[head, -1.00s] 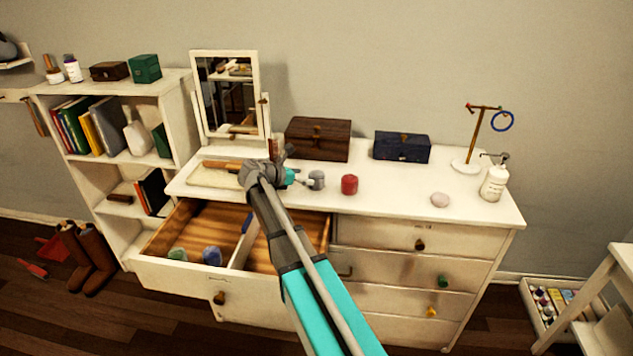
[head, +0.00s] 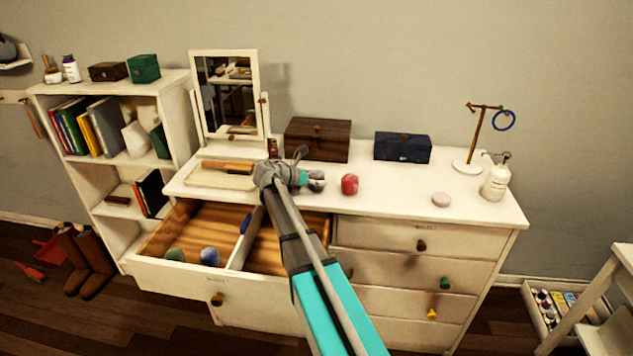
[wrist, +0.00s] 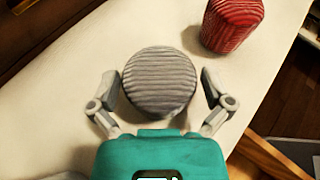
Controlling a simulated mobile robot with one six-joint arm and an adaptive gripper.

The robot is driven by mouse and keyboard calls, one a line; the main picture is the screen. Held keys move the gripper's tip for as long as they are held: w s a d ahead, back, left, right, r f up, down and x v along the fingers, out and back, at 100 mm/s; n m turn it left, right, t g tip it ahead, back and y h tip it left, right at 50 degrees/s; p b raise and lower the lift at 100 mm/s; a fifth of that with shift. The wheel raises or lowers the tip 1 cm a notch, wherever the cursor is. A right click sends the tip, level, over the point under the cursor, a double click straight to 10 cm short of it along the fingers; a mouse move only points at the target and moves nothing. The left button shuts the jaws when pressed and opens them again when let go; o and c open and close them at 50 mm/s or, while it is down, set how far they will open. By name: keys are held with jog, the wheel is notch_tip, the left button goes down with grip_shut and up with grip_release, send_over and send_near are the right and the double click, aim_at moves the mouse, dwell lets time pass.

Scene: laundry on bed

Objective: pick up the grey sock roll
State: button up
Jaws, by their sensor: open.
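The grey sock roll (wrist: 160,82) stands on the white dresser top, its striped round face toward the wrist camera. In the head view the grey sock roll (head: 317,182) is partly hidden by my gripper. My gripper (wrist: 163,92) is open, with one finger on each side of the roll. A narrow gap shows on the right side; on the left the finger is very close, and I cannot tell whether it touches. In the head view my gripper (head: 308,180) is low over the dresser top.
A red roll (head: 349,184) stands just right of the grey one. A pink round item (head: 441,199) lies farther right. A dark wooden box (head: 318,140) and a blue box (head: 402,147) stand behind. The open drawer (head: 180,278) is below, at the front left.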

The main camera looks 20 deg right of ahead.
jog(key=c, duration=1)
jog(key=shift+r, duration=0.15)
notch_tip(320, 180, up, 2)
jog(key=p, duration=0.3)
jog(key=shift+r, duration=0.25)
jog(key=a+r+p, duration=0.5)
jog(key=r+p, duration=0.1)
jog(key=shift+r+p, duration=0.3)
jog(key=shift+r, duration=0.05)
jog(key=w+p+v, duration=0.1)
jog(key=p+v, duration=0.2)
jog(key=v, duration=0.6)
jog(key=shift+s+a, duration=0.3)
jog(key=shift+a, duration=0.1)
